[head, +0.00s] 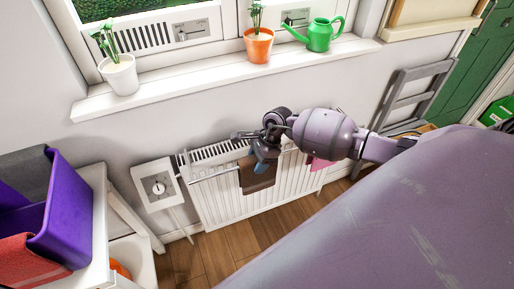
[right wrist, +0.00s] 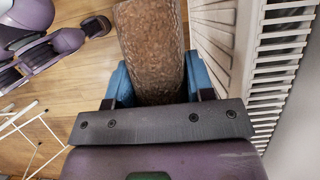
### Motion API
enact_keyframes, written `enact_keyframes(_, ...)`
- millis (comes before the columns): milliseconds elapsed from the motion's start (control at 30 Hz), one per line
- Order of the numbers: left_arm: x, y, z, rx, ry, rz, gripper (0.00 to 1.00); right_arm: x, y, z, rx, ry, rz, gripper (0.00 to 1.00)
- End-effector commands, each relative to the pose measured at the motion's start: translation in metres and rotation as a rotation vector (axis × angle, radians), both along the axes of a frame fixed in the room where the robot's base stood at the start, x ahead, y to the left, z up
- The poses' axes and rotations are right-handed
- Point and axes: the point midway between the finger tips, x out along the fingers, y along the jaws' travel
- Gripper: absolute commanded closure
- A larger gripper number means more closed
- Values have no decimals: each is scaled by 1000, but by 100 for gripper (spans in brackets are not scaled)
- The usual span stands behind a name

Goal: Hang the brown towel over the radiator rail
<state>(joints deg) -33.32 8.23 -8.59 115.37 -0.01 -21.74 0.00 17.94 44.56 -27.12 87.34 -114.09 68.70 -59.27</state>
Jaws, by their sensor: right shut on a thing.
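The brown towel (head: 257,179) hangs down in front of the white radiator (head: 222,204), below my right gripper (head: 262,163). In the right wrist view the towel (right wrist: 152,42) lies between the blue fingers of my right gripper (right wrist: 152,85), which is shut on it. The radiator rail (head: 212,175) runs along the radiator's upper front. I cannot tell whether the towel passes over the rail or only hangs in front of it. The radiator's top grille (right wrist: 278,75) is close on the right in the right wrist view. My left gripper is not in view.
A pink cloth (head: 320,164) is at the radiator's right end. A white box with a dial (head: 157,187) is on the wall at left. The windowsill (head: 200,82) above holds potted plants and a green watering can (head: 320,36). A purple bin (head: 70,222) stands at left.

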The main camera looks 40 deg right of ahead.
Motion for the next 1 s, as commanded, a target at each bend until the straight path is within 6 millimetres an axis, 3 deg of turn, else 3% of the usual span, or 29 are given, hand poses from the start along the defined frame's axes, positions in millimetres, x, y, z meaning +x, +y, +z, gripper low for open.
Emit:
enact_keyframes(33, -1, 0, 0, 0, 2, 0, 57, 0, 0, 0, 0, 0, 0, 88)
enact_keyframes(67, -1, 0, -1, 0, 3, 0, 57, 0, 0, 0, 0, 0, 0, 48)
enact_keyframes(233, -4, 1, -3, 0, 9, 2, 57, 0, 0, 0, 0, 0, 0, 22)
enact_keyframes(633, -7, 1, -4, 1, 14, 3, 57, 0, -3, 7, -2, -1, 1, 22)
enact_keyframes(1000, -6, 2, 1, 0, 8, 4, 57, -6, -27, 64, -5, -2, 1, 22)
